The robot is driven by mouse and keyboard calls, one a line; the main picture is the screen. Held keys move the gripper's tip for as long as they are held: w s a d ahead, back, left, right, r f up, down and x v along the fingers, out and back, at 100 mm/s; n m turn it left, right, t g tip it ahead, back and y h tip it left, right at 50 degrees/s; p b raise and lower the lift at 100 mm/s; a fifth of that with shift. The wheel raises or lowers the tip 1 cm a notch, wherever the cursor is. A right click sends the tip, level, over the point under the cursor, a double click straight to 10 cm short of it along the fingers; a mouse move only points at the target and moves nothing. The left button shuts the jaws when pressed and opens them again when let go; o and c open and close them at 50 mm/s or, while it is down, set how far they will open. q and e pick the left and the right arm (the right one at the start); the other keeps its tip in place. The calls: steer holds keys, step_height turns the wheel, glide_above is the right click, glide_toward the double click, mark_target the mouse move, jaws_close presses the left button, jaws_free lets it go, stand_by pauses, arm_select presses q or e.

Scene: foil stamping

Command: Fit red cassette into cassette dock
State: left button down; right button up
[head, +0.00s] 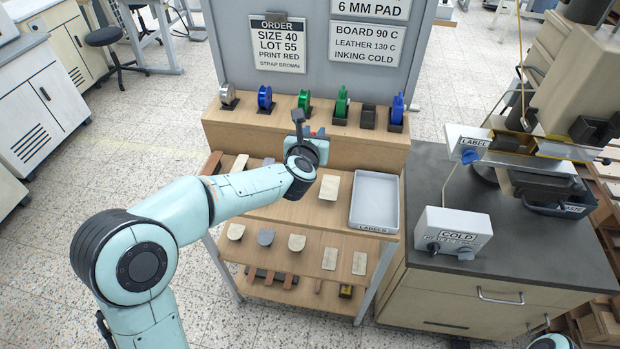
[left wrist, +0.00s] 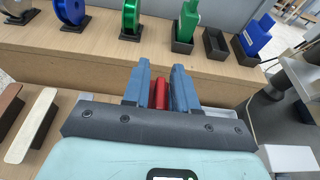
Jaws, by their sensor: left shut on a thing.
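My left gripper (head: 318,136) is in front of the upper wooden ledge of the shelf rack. In the left wrist view its blue-grey fingers (left wrist: 160,75) are shut on the red cassette (left wrist: 160,95), whose narrow red face shows between them. In the head view the cassette is mostly hidden by the wrist. A small empty dark holder (head: 367,116) stands on the ledge between a green cassette (head: 341,101) and a blue cassette (head: 397,107). I cannot tell for certain which part is the cassette dock. My right gripper is out of view.
Silver, blue and green spools (head: 304,101) stand left on the ledge. A tray marked labels (head: 376,200) and flat pieces lie on the shelf below. At right, a dark-topped bench (head: 440,180) carries a press (head: 560,90) and a control box marked cold (head: 452,232).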

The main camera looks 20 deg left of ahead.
arm_select(q)
step_height(320, 180, down, 8)
steer(key=shift+r+b, duration=0.1)
steer(key=shift+b, duration=0.5)
steer(key=shift+w+f, duration=0.1)
steer(key=shift+f, duration=2.3)
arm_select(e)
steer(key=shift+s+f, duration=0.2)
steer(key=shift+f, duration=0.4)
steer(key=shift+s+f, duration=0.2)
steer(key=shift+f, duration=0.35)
arm_select(q)
steer(key=shift+f+b, duration=0.1)
steer(key=shift+b, duration=0.25)
steer(key=c, duration=1.2)
jaws_free()
steer(key=shift+f, duration=0.1)
steer(key=shift+c, duration=0.2)
steer(key=o, duration=0.4)
steer(key=shift+c, duration=0.2)
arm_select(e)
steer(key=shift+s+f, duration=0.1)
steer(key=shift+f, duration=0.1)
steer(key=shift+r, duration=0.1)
